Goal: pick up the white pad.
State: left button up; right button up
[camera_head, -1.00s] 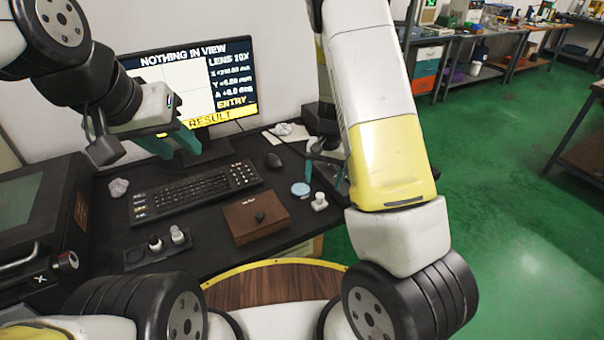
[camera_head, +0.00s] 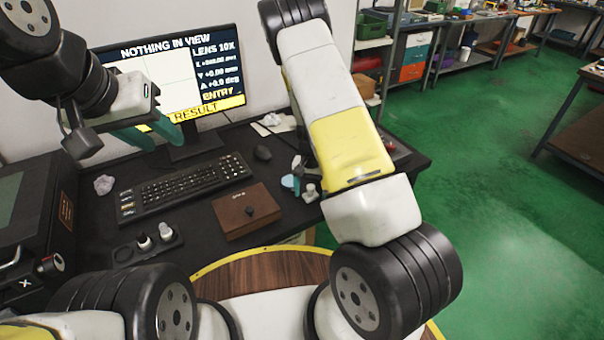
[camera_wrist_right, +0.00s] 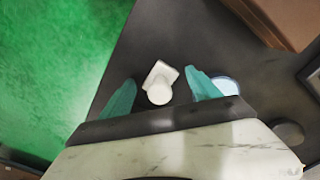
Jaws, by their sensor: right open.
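The white pad (camera_wrist_right: 158,82) is a small white piece with a squarish base and a round knob, standing on the dark desk. It also shows in the head view (camera_head: 310,194), just below my right gripper. My right gripper (camera_wrist_right: 160,78) is open, with one teal finger on each side of the pad and visible gaps between. In the head view my right gripper (camera_head: 297,172) is partly hidden by my forearm. My left gripper (camera_head: 165,143) is open and empty in front of the monitor.
A pale blue disc (camera_wrist_right: 227,86) lies close beside one right finger. Crumpled paper (camera_head: 271,119) lies at the back.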

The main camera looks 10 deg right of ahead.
aim_at(311, 187)
jog(key=c, duration=1.3)
jog(key=shift+r, duration=0.85)
jog(key=shift+s+r, duration=0.2)
jog(key=shift+r, duration=0.85)
jog(key=s+a+r, duration=0.1)
jog(key=s+a, duration=0.2)
jog(key=s, duration=1.2)
jog(key=shift+a+r, duration=0.15)
jog(key=shift+a, duration=0.25)
jog(key=shift+s, duration=0.1)
